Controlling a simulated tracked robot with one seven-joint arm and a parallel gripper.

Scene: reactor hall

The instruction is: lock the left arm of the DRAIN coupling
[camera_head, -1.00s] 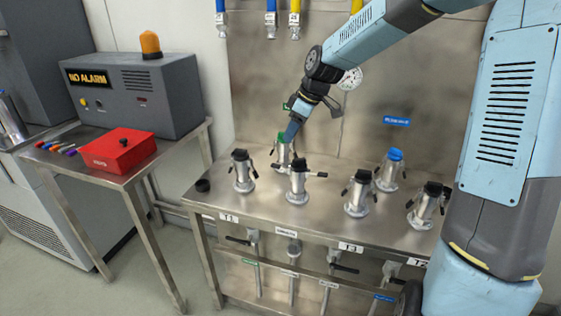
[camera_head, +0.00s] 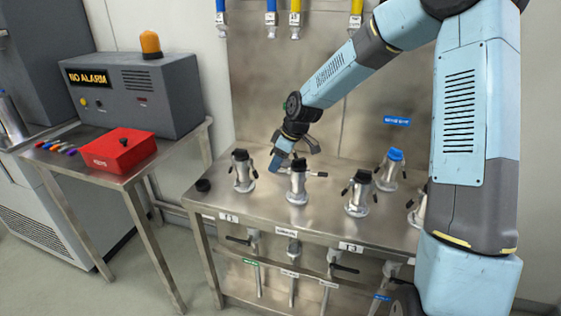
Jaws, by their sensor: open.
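I cannot read the word DRAIN on any label, so I cannot tell for sure which coupling it names. My gripper (camera_head: 274,163) is open and low over the back left of the bench. It covers most of the back coupling that had a green cap, and I cannot tell whether it touches that coupling's arms. In front stand black-capped couplings with side arms: one at the left (camera_head: 243,174), one in the middle (camera_head: 298,184) and one further right (camera_head: 358,197). A blue-capped coupling (camera_head: 390,172) stands at the back right.
The steel bench (camera_head: 325,222) carries the couplings close together. My arm partly hides another coupling (camera_head: 416,213) at the right. A red box (camera_head: 118,152) and a NO ALARM unit (camera_head: 140,93) stand on the left table.

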